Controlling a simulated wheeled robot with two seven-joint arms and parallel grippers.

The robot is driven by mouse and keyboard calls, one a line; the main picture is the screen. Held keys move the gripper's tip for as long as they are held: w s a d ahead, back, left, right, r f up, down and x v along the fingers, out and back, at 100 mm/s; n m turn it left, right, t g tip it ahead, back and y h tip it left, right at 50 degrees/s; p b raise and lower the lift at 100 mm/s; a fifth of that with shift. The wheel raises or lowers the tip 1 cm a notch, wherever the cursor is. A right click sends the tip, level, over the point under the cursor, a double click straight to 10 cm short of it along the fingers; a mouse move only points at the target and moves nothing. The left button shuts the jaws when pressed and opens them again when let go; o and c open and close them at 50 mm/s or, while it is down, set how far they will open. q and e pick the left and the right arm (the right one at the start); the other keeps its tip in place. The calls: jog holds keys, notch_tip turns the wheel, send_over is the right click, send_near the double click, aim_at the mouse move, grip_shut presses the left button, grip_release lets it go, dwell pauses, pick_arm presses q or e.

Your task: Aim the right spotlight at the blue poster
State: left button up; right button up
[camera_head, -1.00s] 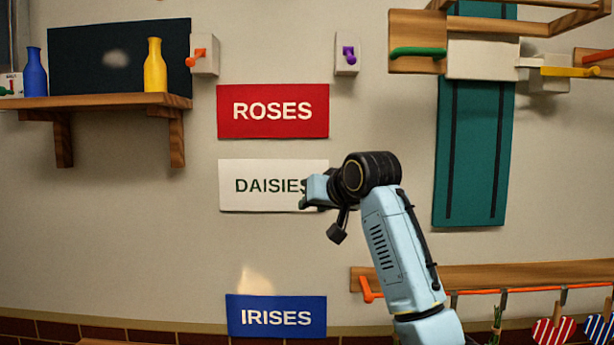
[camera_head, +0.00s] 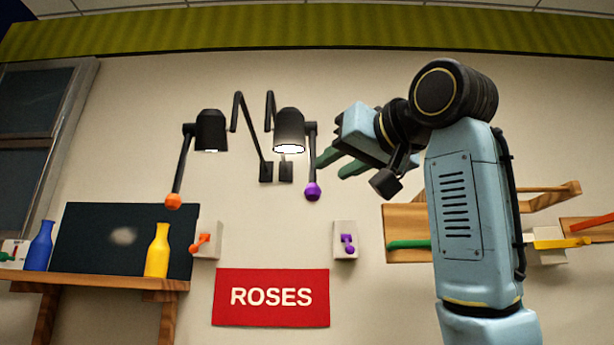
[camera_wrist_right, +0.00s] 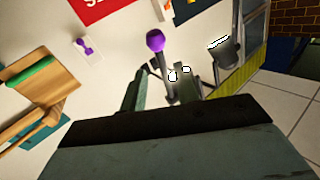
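The right spotlight (camera_head: 289,125) is a black lamp on a folding wall arm, its face lit and pointing down. Its rod ends in a purple ball (camera_head: 313,191), which also shows in the right wrist view (camera_wrist_right: 155,40). My right gripper (camera_head: 341,163) is open and empty just right of the rod in the head view. In the right wrist view its fingers (camera_wrist_right: 158,86) are apart, with the rod appearing between them; I cannot tell whether they touch it. My left gripper is not in view.
The left spotlight (camera_head: 211,130) with an orange ball (camera_head: 173,201) hangs close by. Below are an orange switch (camera_head: 203,243), a purple switch (camera_head: 347,243) and the red ROSES poster (camera_head: 271,297). A shelf (camera_head: 90,283) with a blue and a yellow bottle is at left.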

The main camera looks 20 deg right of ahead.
aim_at(314, 179)
jog(key=p+x, duration=0.3)
jog(key=x, duration=0.5)
jog(key=shift+w, duration=0.1)
jog(key=shift+w+a+p, duration=0.25)
jog(key=shift+w+p, duration=0.05)
jog(key=shift+w, duration=0.35)
jog(key=shift+c, duration=0.4)
grip_shut()
